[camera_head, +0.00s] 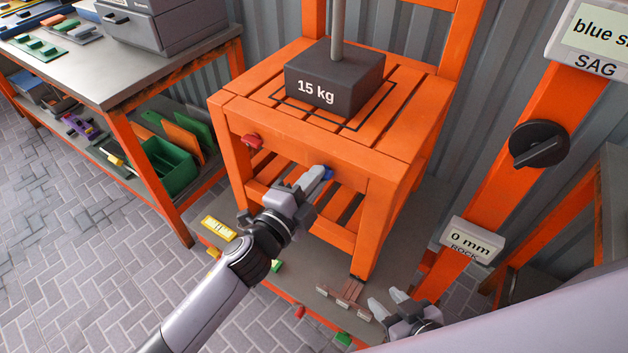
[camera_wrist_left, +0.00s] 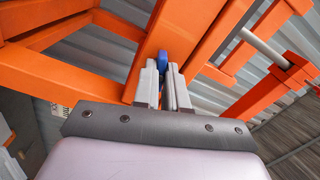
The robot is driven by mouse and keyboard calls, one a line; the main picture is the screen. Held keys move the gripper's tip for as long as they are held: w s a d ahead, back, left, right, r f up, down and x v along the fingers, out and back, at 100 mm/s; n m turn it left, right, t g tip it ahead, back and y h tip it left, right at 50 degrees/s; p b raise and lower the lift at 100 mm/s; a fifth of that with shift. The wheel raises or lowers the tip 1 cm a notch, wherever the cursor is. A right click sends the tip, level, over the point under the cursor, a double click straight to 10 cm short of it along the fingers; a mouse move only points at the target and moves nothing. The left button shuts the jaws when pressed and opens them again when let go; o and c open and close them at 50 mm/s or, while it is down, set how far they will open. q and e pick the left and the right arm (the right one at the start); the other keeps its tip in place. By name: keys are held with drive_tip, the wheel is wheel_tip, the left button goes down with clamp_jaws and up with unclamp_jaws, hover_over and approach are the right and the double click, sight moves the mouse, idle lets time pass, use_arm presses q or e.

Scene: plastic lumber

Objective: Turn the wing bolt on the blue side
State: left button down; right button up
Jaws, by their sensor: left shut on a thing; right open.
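A blue wing bolt (camera_head: 328,173) sits on the front rail of the orange stool-like frame (camera_head: 290,135), toward its right. My left gripper (camera_head: 318,178) is shut on this bolt. In the left wrist view the blue bolt (camera_wrist_left: 163,60) shows between the fingertips (camera_wrist_left: 164,72), against an orange beam. A red wing bolt (camera_head: 253,141) sits on the same rail further left, apart from the gripper. My right gripper (camera_head: 388,305) is open and empty at the bottom, right of the frame's front leg.
A dark 15 kg weight (camera_head: 333,82) rests on the slatted top. A sign reading "0 mm ROCK" (camera_head: 470,241) and a black knob (camera_head: 538,144) are on the orange post at right. A workbench (camera_head: 110,75) stands left. Small wooden pieces (camera_head: 345,293) lie near the right gripper.

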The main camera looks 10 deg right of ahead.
use_arm(q)
drive_tip(key=shift+m, duration=1.4)
drive_tip(key=c, duration=1.2)
unclamp_jaws()
drive_tip(key=v, duration=0.7)
drive_tip(key=shift+s+a, duration=0.1)
drive_tip(key=shift+a, duration=0.05)
